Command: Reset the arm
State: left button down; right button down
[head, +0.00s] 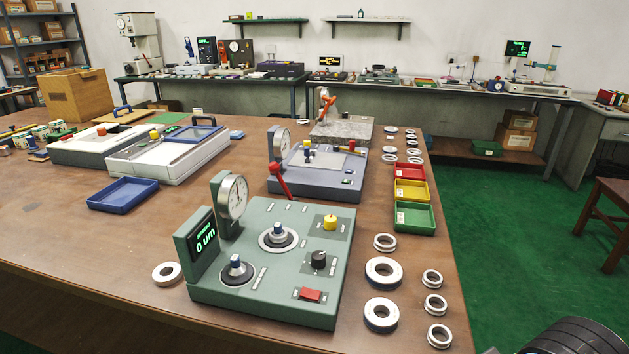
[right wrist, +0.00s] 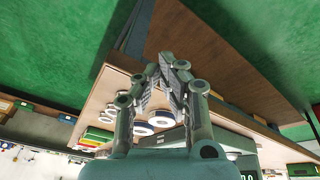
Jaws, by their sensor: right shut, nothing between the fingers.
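My right gripper (right wrist: 168,66) shows in the right wrist view with its fingertips together and nothing between them. It hangs off the table's edge side, apart from the rings and the table. In the head view only a dark ridged part of my right arm (head: 572,338) shows at the bottom right corner; the gripper itself is out of that picture. My left gripper is in neither view. Several bearing rings (head: 383,271) lie at the right edge of the table. One more ring (head: 167,273) lies left of the green gauge device (head: 266,262), whose display reads 0 um.
The wooden table (head: 60,225) also holds a second gauge device (head: 318,178), a blue tray (head: 123,193), and red (head: 409,171), yellow (head: 411,190) and green (head: 414,217) bins. Green floor (head: 500,250) is open right of the table. A wooden chair (head: 612,215) stands far right.

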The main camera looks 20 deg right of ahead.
jog(key=s+d+f+g+b, duration=0.1)
jog(key=s+f+b, duration=0.15)
jog(key=f, duration=0.95)
jog(key=s+d+f+b, duration=0.1)
jog(key=s+f+b, duration=0.15)
jog(key=f, duration=1.05)
jog(key=s+f+g+b, duration=0.1)
jog(key=s+f+b, duration=0.1)
jog(key=s+f, duration=1.3)
jog(key=shift+s+d+f, duration=0.25)
jog(key=shift+s+d, duration=0.05)
jog(key=shift+s, duration=0.75)
jog(key=c, duration=2)
grip_release()
jog(key=shift+b, duration=0.3)
